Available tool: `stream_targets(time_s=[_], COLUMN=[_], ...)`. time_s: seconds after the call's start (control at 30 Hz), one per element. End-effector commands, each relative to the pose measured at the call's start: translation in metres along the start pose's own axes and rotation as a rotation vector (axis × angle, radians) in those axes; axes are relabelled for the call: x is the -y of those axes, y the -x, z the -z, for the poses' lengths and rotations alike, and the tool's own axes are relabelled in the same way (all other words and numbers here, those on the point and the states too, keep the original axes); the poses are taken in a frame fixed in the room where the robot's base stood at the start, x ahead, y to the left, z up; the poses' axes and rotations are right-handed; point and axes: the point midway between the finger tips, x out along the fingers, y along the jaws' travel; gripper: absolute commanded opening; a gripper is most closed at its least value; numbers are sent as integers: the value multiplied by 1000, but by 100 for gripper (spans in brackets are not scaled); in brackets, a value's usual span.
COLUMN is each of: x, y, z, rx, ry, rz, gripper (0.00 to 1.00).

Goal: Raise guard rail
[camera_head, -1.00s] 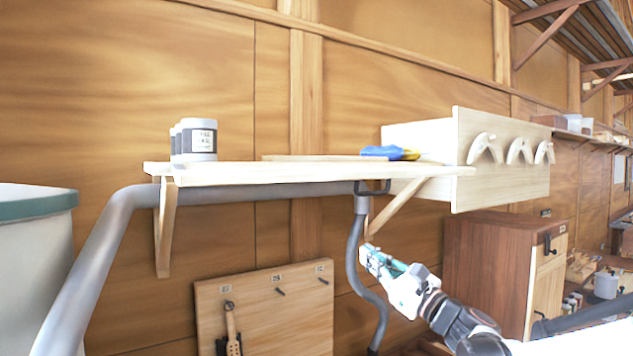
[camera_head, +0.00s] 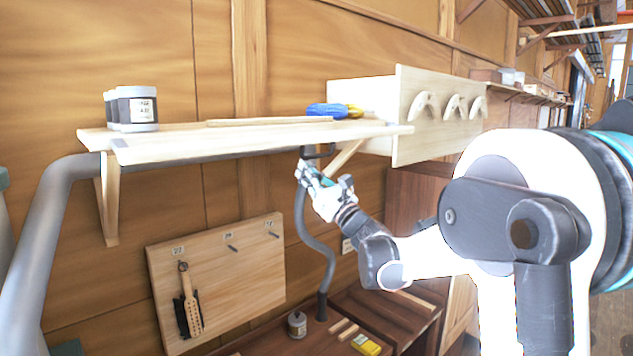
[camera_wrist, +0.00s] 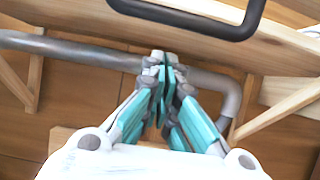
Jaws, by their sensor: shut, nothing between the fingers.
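A dark U-shaped bar (camera_wrist: 250,18) crosses the top of the wrist view; it may be the guard rail, but I cannot tell for sure. In the head view a small dark piece (camera_head: 320,151) shows under the front edge of the wooden shelf (camera_head: 250,142). A grey pipe (camera_head: 48,225) runs under the shelf and also shows behind my fingers in the wrist view (camera_wrist: 90,52). My gripper (camera_head: 302,172) is just below the shelf edge, near the dark piece. Its teal fingers (camera_wrist: 163,65) are shut and empty, apart from the U-shaped bar in the picture.
The shelf holds grey tins (camera_head: 138,108), a flat board (camera_head: 268,121) and blue-yellow gloves (camera_head: 328,111). A coat-hook panel (camera_head: 405,135) stands at its right. Below are a pegboard with a brush (camera_head: 190,305), a bent hose (camera_head: 322,245) and a wooden cabinet top (camera_head: 385,310).

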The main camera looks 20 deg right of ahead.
Motion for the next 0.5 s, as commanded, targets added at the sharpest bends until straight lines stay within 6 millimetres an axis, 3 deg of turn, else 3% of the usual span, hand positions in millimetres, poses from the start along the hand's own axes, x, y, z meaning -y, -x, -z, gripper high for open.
stream_targets(time_s=[0.03, 0.2, 0.5], x=[1, 1, 0], y=[9, 21, 26], z=[-10, -24, -28], rx=[-1, 0, 0], ry=[3, 3, 2], rz=[4, 3, 2], gripper=[0, 0, 0])
